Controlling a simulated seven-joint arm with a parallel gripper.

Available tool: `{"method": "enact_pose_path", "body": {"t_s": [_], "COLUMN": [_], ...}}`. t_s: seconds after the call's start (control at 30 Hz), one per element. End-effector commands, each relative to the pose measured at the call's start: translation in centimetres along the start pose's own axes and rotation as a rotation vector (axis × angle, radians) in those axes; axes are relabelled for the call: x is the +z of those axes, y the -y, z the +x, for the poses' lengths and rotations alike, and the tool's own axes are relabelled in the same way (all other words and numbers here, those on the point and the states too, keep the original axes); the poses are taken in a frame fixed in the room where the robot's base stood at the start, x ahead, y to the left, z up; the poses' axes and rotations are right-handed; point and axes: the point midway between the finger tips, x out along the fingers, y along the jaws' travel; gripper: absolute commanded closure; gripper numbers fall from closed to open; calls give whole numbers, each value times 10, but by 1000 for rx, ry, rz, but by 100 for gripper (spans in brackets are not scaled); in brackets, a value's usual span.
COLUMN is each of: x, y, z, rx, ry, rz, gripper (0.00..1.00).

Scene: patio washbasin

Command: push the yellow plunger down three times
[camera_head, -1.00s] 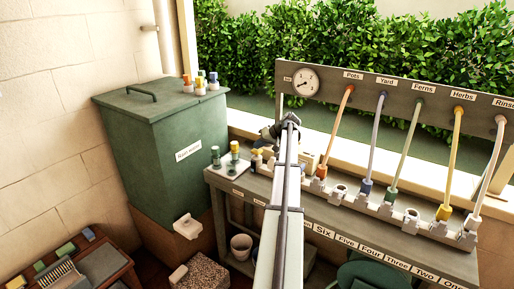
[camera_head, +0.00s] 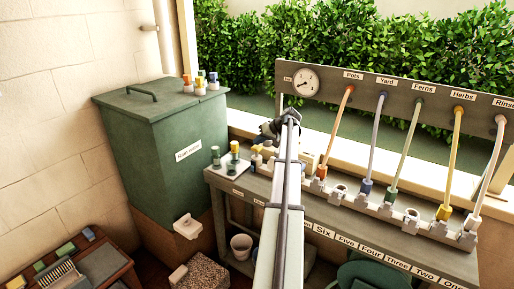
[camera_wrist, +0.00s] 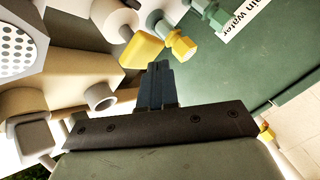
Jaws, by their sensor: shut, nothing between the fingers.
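My gripper (camera_wrist: 158,68) is shut and empty, its dark blue fingers together in the wrist view. A yellow block (camera_wrist: 141,50) on a white cylindrical body lies just beyond and left of the fingertips; it looks like the yellow plunger, but I cannot tell for sure. I see no clear contact. A green fitting with a yellow end (camera_wrist: 182,46) is right of it. In the head view, a yellow-topped piece (camera_head: 256,151) stands beside my wrist at the bench's left end. My arm hides the fingertips and part of that area there.
Coloured hoses (camera_head: 412,145) run down to the bench (camera_head: 345,215) on the right. A tan body with a spout (camera_wrist: 101,97) is left of my fingers.

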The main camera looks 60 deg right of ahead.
Motion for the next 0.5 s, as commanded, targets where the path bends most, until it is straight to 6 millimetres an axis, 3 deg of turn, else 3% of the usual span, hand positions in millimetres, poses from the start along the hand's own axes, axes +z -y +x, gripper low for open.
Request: {"method": "enact_pose_path", "body": {"t_s": [0.5], "x": [-8], "y": [7], "z": [-10], "rx": [0], "ry": [-1], "rz": [0], "gripper": [100]}}
